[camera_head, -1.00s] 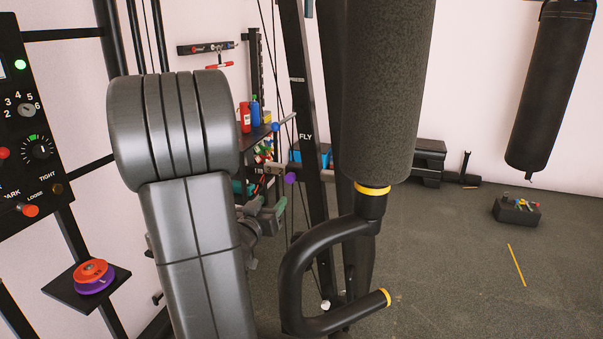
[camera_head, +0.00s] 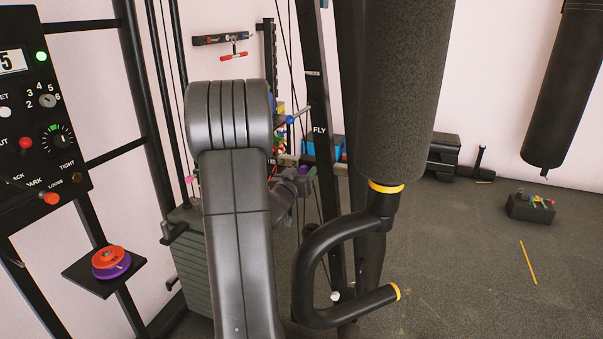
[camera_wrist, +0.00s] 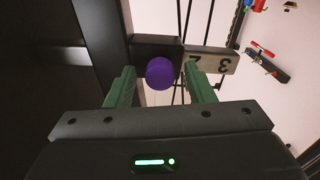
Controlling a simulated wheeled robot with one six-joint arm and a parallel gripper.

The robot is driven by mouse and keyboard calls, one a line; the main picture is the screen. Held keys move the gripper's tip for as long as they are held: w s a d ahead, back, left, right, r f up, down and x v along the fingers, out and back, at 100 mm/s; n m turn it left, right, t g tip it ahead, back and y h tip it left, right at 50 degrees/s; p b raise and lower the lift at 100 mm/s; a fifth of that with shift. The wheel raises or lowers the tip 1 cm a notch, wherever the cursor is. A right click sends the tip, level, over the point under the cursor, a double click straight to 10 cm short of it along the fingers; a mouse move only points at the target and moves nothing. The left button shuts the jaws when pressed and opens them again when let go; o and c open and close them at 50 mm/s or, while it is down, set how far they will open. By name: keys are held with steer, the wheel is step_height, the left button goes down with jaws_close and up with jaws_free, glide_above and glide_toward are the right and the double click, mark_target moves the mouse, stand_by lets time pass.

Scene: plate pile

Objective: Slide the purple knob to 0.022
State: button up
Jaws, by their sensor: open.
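The purple knob (camera_wrist: 160,73) is a round ball in the wrist view, in front of a dark block beside a pale scale strip (camera_wrist: 212,64) with the digits 2 and 3. My gripper (camera_wrist: 159,70) is open, its green fingers on either side of the knob with gaps visible. I cannot tell how deep the knob sits between them.
A black control panel (camera_head: 39,110) stands at the left, above a small shelf with red and purple discs (camera_head: 110,264). A padded black column with a curved handle (camera_head: 345,275) is close on the right. Open floor (camera_head: 460,260) lies beyond it.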

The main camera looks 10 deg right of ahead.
jaws_close()
steer(key=shift+b+v, duration=0.3)
steer(key=shift+v, duration=0.95)
steer(key=shift+f, duration=0.1)
jaws_free()
steer(key=b+v, duration=0.1)
steer(key=v, duration=1.3)
steer(key=shift+w, duration=0.1)
